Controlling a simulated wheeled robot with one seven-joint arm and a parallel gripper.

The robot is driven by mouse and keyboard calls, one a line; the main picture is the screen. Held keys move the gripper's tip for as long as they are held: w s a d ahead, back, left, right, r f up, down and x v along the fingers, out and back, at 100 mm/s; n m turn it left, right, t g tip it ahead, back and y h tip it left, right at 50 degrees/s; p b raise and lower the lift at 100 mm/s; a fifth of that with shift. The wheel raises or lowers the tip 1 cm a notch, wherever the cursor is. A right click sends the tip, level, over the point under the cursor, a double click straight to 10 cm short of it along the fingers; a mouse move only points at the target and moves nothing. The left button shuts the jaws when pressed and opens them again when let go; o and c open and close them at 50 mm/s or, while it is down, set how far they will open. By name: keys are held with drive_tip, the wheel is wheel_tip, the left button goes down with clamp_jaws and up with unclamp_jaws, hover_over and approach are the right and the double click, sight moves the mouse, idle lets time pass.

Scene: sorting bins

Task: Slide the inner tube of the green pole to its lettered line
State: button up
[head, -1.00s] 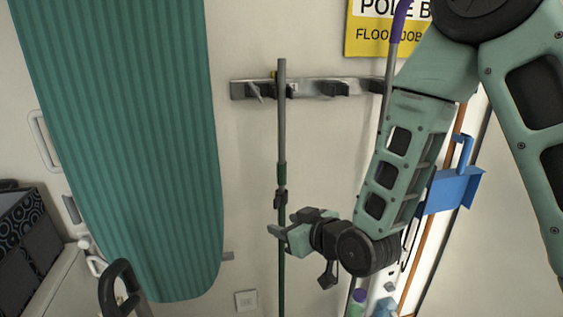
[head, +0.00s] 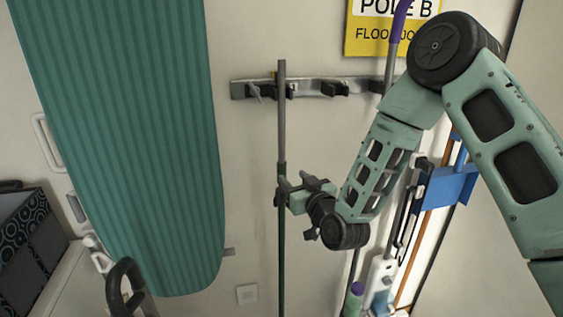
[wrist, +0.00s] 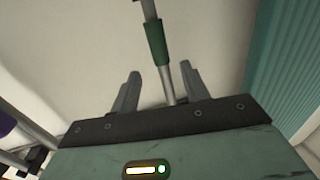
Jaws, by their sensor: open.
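The green pole stands upright against the wall in the head view, with a grey inner tube (head: 282,115) above a dark green lower tube (head: 281,265). My gripper (head: 282,190) is open at the pole's middle, near the joint between the tubes, and hides part of it. In the wrist view the pole shows a green sleeve (wrist: 156,42) and a grey length (wrist: 169,88) between the open fingers of my gripper (wrist: 158,78). The fingers do not appear closed on it. I cannot make out any lettered line.
A wall rail (head: 310,88) with clips runs behind the pole's upper part. A teal ironing board (head: 130,150) leans at the left. A purple-topped pole (head: 399,22), a blue dustpan (head: 448,188) and other tools stand at the right. A yellow sign (head: 375,35) hangs above.

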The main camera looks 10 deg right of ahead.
sight(284, 169)
drive_tip(key=w+p, duration=0.1)
drive_tip(key=w, duration=0.1)
drive_tip(key=w+a+p, duration=0.1)
drive_tip(key=w, duration=0.2)
drive_tip(key=w+p, duration=0.1)
drive_tip(key=w, duration=0.2)
drive_tip(key=shift+w+a, duration=0.1)
drive_tip(key=shift+a, duration=0.25)
